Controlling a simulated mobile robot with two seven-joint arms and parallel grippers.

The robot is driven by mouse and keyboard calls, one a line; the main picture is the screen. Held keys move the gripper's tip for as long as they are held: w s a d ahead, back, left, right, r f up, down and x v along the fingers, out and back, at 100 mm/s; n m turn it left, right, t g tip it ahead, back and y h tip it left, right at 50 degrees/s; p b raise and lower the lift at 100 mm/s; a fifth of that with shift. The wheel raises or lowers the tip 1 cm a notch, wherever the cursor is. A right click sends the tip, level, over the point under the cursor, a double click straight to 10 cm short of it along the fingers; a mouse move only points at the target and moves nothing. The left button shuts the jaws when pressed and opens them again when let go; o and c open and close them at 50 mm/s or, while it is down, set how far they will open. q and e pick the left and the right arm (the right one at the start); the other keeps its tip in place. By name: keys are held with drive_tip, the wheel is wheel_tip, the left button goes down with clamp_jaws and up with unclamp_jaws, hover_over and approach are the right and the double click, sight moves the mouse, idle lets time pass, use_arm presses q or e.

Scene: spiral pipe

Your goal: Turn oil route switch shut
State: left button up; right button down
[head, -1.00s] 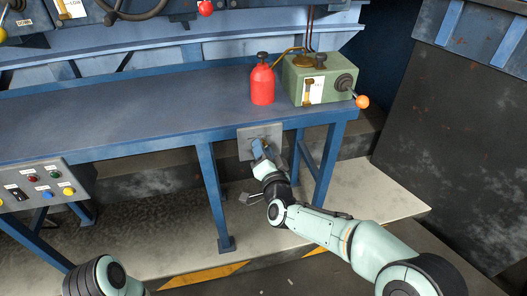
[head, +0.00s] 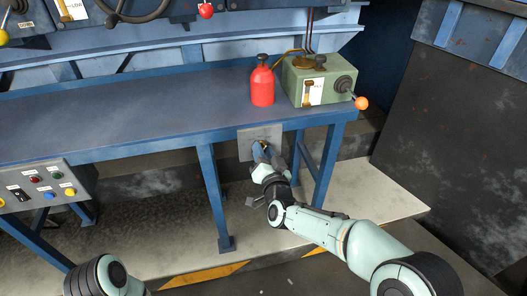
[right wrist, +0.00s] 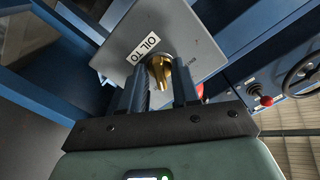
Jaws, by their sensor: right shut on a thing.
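The oil route switch is a brass knob (right wrist: 160,72) on a grey plate (right wrist: 185,35) with a white label reading "OIL TO". In the head view the plate (head: 258,136) hangs under the front edge of the blue workbench. My right gripper (head: 262,150) is at this plate, and in the right wrist view its two fingers (right wrist: 161,90) stand on either side of the knob, shut on it. The fingers and wrist hide part of the knob in the head view. My left arm shows only partly at the lower left; its gripper is out of view.
On the workbench (head: 120,110) stand a red bottle (head: 262,85) and a green box (head: 318,82) with an orange-tipped lever (head: 361,103). A button panel (head: 45,187) is at the left. A bench leg (head: 215,195) stands left of my right arm.

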use_arm(q)
drive_tip(key=s+r, duration=0.1)
drive_tip(key=s+d+p, duration=0.1)
drive_tip(key=shift+s+d+r+g, duration=0.15)
drive_tip(key=shift+s+r+g, duration=0.15)
drive_tip(key=shift+r+g, duration=0.1)
use_arm(e)
drive_tip(key=n, duration=0.6)
drive_tip(key=shift+n, duration=0.3)
drive_tip(key=c, duration=1.2)
unclamp_jaws()
drive_tip(key=shift+s, duration=0.1)
use_arm(q)
drive_tip(key=shift+s+d+r+h+p, duration=0.3)
drive_tip(key=shift+s+r+p, duration=0.15)
drive_tip(key=shift+s+p, duration=0.15)
use_arm(e)
drive_tip(key=v, duration=1.3)
drive_tip(key=shift+s, duration=0.1)
